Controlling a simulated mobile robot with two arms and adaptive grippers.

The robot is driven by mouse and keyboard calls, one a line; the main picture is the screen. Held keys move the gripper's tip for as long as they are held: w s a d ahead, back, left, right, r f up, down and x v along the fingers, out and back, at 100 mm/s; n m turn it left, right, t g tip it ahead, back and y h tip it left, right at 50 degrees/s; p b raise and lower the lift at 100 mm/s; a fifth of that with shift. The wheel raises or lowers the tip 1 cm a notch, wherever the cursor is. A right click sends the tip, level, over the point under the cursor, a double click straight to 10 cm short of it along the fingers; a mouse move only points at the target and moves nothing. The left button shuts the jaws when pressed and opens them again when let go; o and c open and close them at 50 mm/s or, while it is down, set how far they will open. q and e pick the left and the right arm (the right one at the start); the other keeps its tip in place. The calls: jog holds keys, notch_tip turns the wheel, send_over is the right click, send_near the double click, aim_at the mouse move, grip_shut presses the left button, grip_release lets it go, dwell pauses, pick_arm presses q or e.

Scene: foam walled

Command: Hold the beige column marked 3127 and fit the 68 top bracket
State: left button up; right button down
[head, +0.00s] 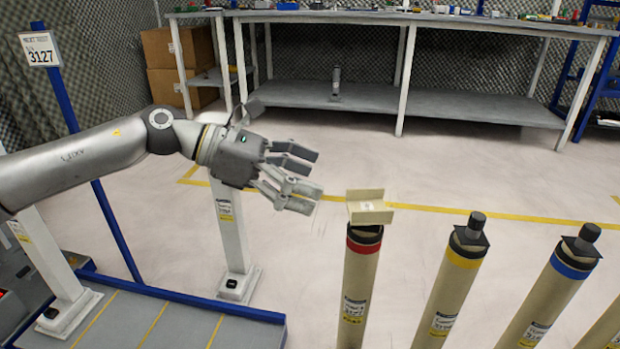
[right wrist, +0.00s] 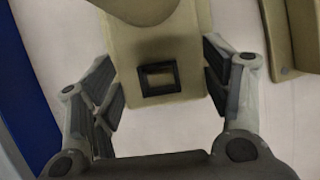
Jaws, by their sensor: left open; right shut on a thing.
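A beige column with a red band (head: 360,275) stands upright in front; its label is too small to read. A beige channel-shaped bracket (head: 369,207) with a small label sits over its top. The number 3127 shows on a sign (head: 40,50) on a blue post at the left. My left gripper (head: 303,180) is open and empty, up and left of the bracket and apart from it. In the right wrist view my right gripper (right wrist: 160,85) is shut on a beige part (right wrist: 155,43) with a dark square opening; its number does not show. My right gripper is outside the head view.
Beige columns with a yellow band (head: 462,252) and a blue band (head: 571,268) stand to the right. White posts (head: 232,235) stand by a blue-edged platform (head: 180,318) at the left. A workbench (head: 420,18) stands at the back; the floor before it is clear.

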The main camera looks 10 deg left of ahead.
jog(key=shift+c, duration=0.4)
grip_release()
jog(key=shift+r, duration=0.1)
